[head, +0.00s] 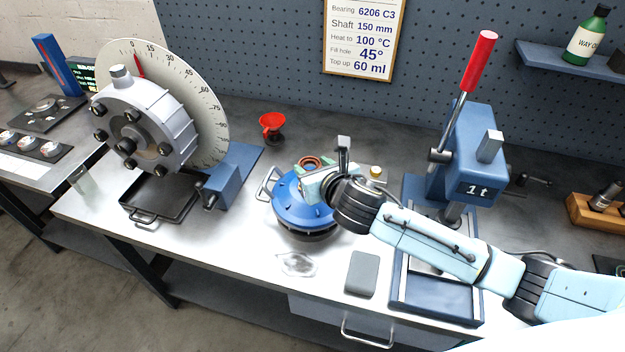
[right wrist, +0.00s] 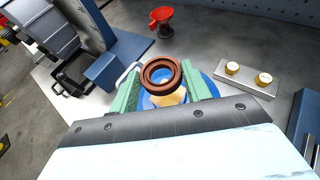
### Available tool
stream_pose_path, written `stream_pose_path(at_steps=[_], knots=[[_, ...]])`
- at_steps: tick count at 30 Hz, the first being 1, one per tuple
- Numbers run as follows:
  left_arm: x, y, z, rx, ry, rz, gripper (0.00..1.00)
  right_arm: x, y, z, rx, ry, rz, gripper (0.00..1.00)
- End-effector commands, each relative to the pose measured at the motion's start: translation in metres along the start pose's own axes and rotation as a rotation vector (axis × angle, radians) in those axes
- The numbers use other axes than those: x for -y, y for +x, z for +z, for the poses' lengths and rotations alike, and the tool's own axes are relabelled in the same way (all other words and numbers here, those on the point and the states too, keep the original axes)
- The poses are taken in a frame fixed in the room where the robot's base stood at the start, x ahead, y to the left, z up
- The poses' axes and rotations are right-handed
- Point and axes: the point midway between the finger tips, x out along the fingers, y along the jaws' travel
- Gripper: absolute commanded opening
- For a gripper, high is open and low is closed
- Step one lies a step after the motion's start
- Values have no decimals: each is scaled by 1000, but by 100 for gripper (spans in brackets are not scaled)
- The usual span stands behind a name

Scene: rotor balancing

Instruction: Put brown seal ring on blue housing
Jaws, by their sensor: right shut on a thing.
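The brown seal ring (right wrist: 161,65) is held between the green fingers of my right gripper (right wrist: 163,82). In the head view the ring (head: 308,161) shows partly behind my right gripper (head: 314,174). The blue housing (head: 291,212) stands on the bench with a side handle at its left. My right gripper is over the housing's far part. In the right wrist view the blue housing (right wrist: 211,84) lies behind the ring and fingers, mostly hidden. I cannot tell whether the ring touches it. My left gripper is not in view.
A grey pump-like unit with a dial (head: 140,125) stands left, over a black tray (head: 160,198). A red funnel (head: 271,124) is behind. The blue press (head: 470,145) stands right. A grey pad (head: 362,273) and a clear item (head: 297,264) lie in front.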

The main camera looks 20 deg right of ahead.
Motion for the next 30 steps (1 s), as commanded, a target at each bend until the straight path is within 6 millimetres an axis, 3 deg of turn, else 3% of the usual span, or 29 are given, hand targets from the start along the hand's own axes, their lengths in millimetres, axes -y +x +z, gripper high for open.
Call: stream_pose_path(at_steps=[4, 13, 23, 24, 28, 30], knots=[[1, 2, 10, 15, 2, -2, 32, 0, 6, -12, 2, 2, -1, 26], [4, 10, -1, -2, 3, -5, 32, 0, 19, -45, 1, 2, -1, 26], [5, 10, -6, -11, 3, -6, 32, 0, 20, -47, 2, 0, 0, 26], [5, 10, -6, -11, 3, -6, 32, 0, 20, -47, 2, 0, 0, 51], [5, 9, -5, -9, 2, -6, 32, 0, 20, -47, 2, 0, 0, 68], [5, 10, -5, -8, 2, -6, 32, 0, 20, -47, 2, 0, 0, 69]])
